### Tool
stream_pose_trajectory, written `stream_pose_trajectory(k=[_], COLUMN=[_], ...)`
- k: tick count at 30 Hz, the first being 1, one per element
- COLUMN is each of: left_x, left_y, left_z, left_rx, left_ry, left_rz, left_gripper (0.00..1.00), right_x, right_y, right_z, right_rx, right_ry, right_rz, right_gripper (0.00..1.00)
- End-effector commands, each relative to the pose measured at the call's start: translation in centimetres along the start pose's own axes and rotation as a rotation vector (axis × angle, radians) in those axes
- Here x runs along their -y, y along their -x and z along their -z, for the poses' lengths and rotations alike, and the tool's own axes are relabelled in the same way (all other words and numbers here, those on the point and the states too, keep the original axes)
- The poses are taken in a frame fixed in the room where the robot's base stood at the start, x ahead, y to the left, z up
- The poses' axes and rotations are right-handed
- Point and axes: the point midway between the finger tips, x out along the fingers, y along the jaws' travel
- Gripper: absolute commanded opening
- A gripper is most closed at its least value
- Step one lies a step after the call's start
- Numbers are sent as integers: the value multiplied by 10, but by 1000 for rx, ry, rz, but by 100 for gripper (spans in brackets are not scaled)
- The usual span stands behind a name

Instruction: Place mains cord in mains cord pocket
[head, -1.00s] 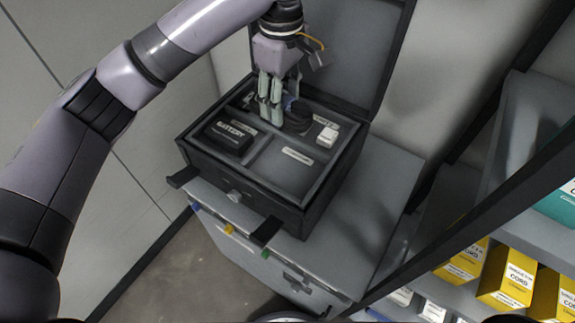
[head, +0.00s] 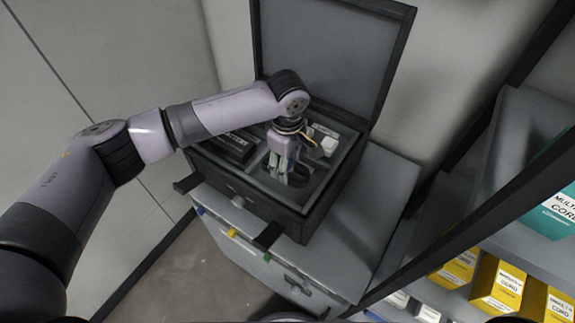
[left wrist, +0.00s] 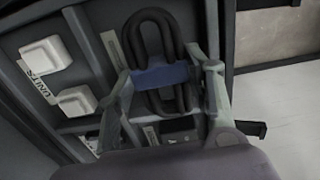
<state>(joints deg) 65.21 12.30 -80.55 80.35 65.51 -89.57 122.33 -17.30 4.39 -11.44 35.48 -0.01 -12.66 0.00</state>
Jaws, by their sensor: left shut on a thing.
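The mains cord is a dark coiled loop with a blue band (left wrist: 160,77) in the left wrist view. My left gripper (head: 279,177) is shut on it, with a finger on each side of the band in the left wrist view (left wrist: 165,82). In the head view the gripper points down into the front right compartment (head: 309,178) of the open dark case. The cord is mostly hidden there by the fingers. I cannot tell whether it touches the compartment floor. My right gripper is not in view.
The case (head: 270,208) stands on a grey cabinet (head: 375,215), lid (head: 330,55) raised behind. A black battery (head: 236,147) lies left of the gripper; a white unit (head: 328,146) lies right. A shelf with yellow cord boxes (head: 498,287) stands at right.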

Motion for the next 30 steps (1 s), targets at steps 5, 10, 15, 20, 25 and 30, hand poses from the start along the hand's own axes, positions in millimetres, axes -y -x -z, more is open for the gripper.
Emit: stream_pose_trajectory(k=[5,10,15,20,25,30], left_x=[0,-1,0,0,0,0], left_y=[-22,-24,-25,-27,-27,-27], left_z=[0,0,0,0,0,0], left_rx=[0,0,1,1,1,1], left_ry=[1,0,0,0,0,0], left_rz=[0,-2,-1,0,0,0], left_gripper=[14,14,14,54,65,68], right_x=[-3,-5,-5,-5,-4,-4], right_y=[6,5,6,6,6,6], right_z=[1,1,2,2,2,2], right_rx=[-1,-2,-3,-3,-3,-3], right_ry=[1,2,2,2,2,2], right_rz=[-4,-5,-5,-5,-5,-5], right_gripper=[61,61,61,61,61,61])
